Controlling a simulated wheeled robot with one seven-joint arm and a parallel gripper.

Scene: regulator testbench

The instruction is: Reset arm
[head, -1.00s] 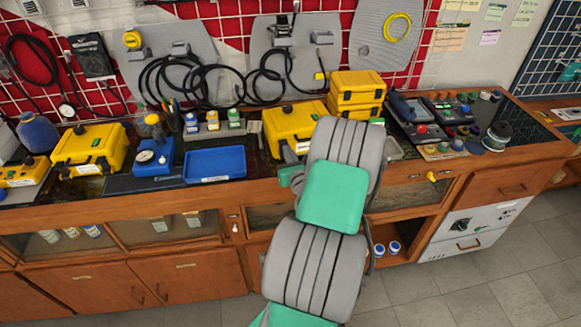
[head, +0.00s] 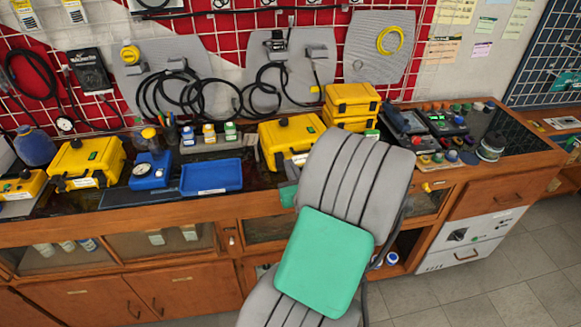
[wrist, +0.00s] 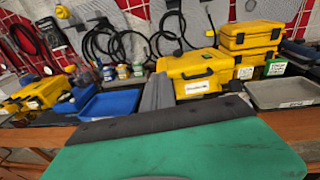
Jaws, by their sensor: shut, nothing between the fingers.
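My gripper (wrist: 161,80) shows in the wrist view as grey fingers held together beyond its green and dark housing. It is shut and empty, and points toward the bench between the blue tray (wrist: 110,103) and a large yellow case (wrist: 196,76). In the head view my grey and green arm covers most of the gripper. The arm stands in front of the bench's middle and hides part of its front edge.
The wooden bench (head: 150,213) holds the blue tray (head: 211,176), several yellow cases (head: 290,140), small bottles and a device panel (head: 440,122). In the wrist view a grey tray (wrist: 282,93) lies at right. Cables hang on the back wall.

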